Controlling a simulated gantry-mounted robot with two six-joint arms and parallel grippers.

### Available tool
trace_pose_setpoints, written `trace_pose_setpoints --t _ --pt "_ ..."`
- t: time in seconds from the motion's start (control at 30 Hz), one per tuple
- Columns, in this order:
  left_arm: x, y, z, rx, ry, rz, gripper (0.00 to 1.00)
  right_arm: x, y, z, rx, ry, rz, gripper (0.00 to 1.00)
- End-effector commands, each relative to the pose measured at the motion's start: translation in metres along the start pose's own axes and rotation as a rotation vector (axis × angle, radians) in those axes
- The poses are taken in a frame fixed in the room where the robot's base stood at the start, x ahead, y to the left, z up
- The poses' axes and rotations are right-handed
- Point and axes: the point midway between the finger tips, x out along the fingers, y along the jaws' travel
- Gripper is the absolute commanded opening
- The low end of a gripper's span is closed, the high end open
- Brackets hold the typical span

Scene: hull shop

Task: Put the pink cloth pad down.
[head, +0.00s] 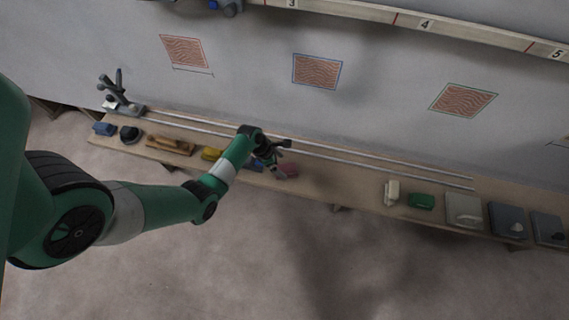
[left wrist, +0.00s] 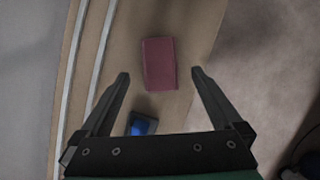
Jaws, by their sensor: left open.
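The pink cloth pad (head: 288,170) lies on the wooden shelf, near the middle of the shelf in the head view. In the left wrist view the pink pad (left wrist: 160,64) lies flat on the shelf, beyond and between the fingertips. My left gripper (head: 275,157) is just above the shelf beside the pad, and partly hides it in the head view. In the left wrist view the left gripper (left wrist: 160,75) is open, with its fingers apart and clear of the pad's sides. My right gripper is not in view.
The wooden shelf (head: 340,190) runs along the wall with two metal rails. A blue item (left wrist: 142,124) lies close to the pad. A yellow item (head: 211,154) is to the left; a cream item (head: 391,192) and a green block (head: 421,201) are to the right. Bare shelf lies right of the pad.

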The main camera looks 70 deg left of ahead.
Motion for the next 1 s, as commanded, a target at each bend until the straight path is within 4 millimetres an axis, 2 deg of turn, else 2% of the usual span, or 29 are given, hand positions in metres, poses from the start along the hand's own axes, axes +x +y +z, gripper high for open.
trace_pose_setpoints --t 0.03,0.1,0.3,0.43,0.8,0.87,0.9,0.97,1.0 --pt "-0.022 0.000 0.004 -0.002 -0.001 0.002 1.00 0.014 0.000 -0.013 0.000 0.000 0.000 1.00" --pt "-0.039 0.000 0.003 -0.002 -0.001 0.002 1.00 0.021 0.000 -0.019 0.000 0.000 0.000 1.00" --pt "-0.070 0.000 0.002 -0.001 -0.001 0.001 1.00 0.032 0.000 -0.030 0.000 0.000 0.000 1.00" --pt "-0.076 0.000 0.001 0.000 0.000 -0.001 1.00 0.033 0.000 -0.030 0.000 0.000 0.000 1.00" --pt "-0.075 0.000 0.002 0.001 -0.005 0.001 1.00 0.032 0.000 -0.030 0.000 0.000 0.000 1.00" --pt "-0.077 0.003 0.011 0.002 -0.033 0.011 1.00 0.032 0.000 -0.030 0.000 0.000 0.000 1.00" --pt "-0.081 0.006 0.025 0.002 -0.074 0.023 1.00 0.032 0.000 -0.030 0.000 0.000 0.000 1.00" --pt "-0.090 0.012 0.059 0.003 -0.174 0.050 1.00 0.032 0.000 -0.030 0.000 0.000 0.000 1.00" --pt "-0.101 0.016 0.090 0.000 -0.267 0.069 1.00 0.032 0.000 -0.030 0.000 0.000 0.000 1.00"
